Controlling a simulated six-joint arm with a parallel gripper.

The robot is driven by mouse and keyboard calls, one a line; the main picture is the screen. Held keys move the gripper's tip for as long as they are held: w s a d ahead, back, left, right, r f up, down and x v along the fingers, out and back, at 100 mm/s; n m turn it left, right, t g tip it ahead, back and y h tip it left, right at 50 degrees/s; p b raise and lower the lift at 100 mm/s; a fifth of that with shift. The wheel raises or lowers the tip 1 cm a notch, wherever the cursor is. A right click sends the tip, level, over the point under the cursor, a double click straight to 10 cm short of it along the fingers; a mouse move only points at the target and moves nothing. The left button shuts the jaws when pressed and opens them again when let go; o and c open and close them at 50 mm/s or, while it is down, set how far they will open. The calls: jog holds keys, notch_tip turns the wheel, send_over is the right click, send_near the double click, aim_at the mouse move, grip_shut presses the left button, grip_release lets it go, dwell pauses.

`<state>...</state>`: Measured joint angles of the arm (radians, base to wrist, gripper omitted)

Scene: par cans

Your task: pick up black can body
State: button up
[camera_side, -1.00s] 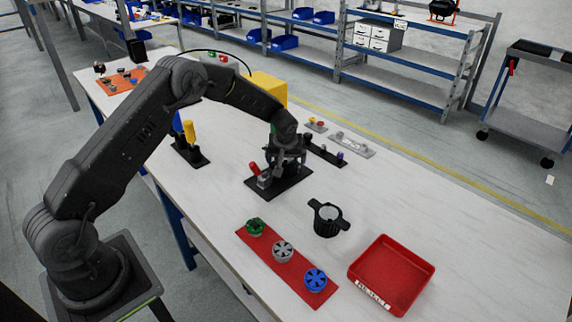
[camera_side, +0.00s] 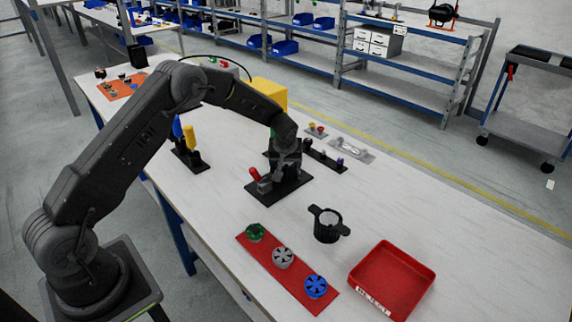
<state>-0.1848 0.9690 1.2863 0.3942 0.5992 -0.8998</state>
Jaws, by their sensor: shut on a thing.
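My gripper (camera_side: 286,172) is over the black base plate (camera_side: 290,188) of a red-handled clamp, near the middle of the table. It is shut on a dark thing. The thing's outline merges with the gripper and the plate, so I cannot tell its shape or whether it touches the plate. A black round body (camera_side: 327,234) with two side ears and a pale top stands upright on the table, right of and nearer than my gripper. My gripper is apart from it. I cannot tell which of these is the black can body.
A red strip (camera_side: 270,264) with green, grey and blue round parts lies in front. An empty red tray (camera_side: 392,278) is front right. A black strip (camera_side: 332,162) with small knobs and a grey plate (camera_side: 352,150) lie behind. The right side of the table is clear.

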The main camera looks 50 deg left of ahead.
notch_tip(320, 180, up, 4)
jog(key=shift+w+a+r, duration=0.1)
jog(key=shift+w+r, duration=0.05)
jog(key=shift+r, duration=0.05)
jog(key=s+a+r, duration=0.7)
jog(key=a+r, duration=0.1)
jog(key=r, duration=0.1)
jog(key=shift+s+a+r, duration=0.15)
jog(key=shift+s+a, duration=0.2)
jog(key=shift+s, duration=0.05)
jog(key=shift+d, duration=0.1)
